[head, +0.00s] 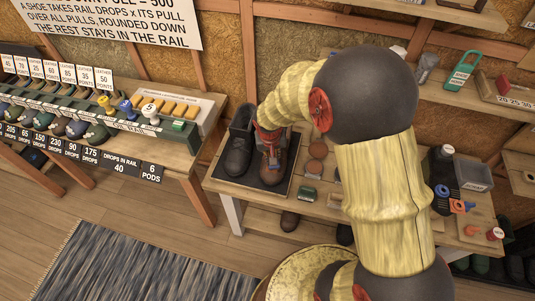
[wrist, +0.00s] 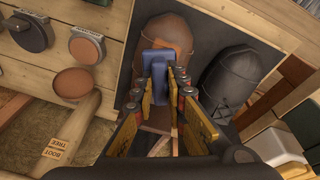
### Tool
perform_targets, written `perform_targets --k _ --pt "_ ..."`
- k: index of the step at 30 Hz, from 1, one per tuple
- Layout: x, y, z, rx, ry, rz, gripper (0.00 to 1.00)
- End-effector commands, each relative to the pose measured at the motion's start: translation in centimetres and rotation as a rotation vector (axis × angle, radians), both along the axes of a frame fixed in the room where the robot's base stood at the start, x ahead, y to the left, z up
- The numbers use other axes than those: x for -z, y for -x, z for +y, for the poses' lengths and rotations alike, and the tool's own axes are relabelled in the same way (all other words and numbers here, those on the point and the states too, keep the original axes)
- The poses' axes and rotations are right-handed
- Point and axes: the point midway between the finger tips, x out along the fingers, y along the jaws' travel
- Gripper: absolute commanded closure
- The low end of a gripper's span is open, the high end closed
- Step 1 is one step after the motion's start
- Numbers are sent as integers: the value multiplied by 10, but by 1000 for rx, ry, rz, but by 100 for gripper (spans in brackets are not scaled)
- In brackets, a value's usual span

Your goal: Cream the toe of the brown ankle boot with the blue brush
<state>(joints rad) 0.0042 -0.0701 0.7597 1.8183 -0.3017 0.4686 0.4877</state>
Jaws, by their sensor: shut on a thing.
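The brown ankle boot (head: 273,166) stands on a dark mat (head: 264,188) on the workbench, beside a black boot (head: 238,150). In the wrist view the brown boot's toe (wrist: 158,30) is at the top centre, with a lighter orange-brown patch (wrist: 182,44) on it. My gripper (wrist: 167,85) is shut on the blue brush (wrist: 160,68). The brush is over the brown boot's toe and overlaps it in the picture; I cannot tell whether it touches. In the head view my arm hides much of the gripper above the boot.
The black boot also shows in the wrist view (wrist: 232,75), close on the right. Round tins (wrist: 88,44) and a brown disc (wrist: 73,83) lie left of the mat there. A drop rail (head: 130,120) stands on the left table. Bottles and a grey bin (head: 474,175) stand at right.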

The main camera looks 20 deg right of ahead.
Motion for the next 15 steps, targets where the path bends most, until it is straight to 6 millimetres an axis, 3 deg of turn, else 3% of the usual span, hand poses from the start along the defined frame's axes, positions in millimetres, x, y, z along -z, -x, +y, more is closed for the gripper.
perform_targets --k 15 --pt "-2 18 -24 1 0 0 100"
